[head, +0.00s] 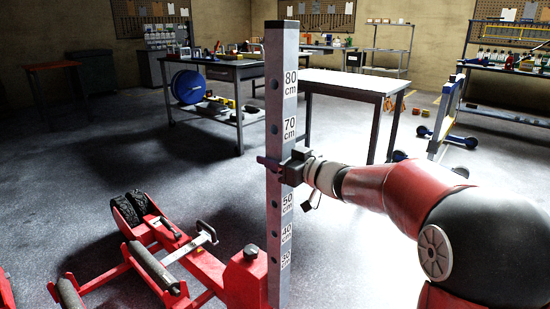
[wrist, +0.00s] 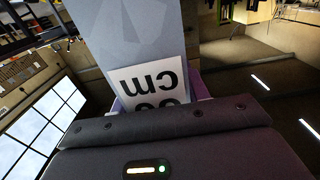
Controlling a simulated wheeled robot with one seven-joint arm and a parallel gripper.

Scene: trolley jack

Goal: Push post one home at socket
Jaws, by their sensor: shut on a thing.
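Post one is a tall grey square post (head: 280,110) with dark holes and a centimetre scale from about 30 to 80. It stands about upright in the head view. My gripper (head: 284,171) is shut on it from the right, around the 60 mark. In the wrist view the post (wrist: 145,30) with its white label runs up beyond my gripper's dark body. The red jack (head: 210,268) has a red block with a black knob (head: 251,252) just left of the post's lower part. The post's foot is out of frame, so I cannot tell how it sits in the socket.
Rollers (head: 155,268), a lever (head: 206,232) and black wheels (head: 128,208) of the jack lie left of the post. A white-topped table (head: 345,82) and a workbench (head: 215,70) stand behind. The grey floor between is mostly free.

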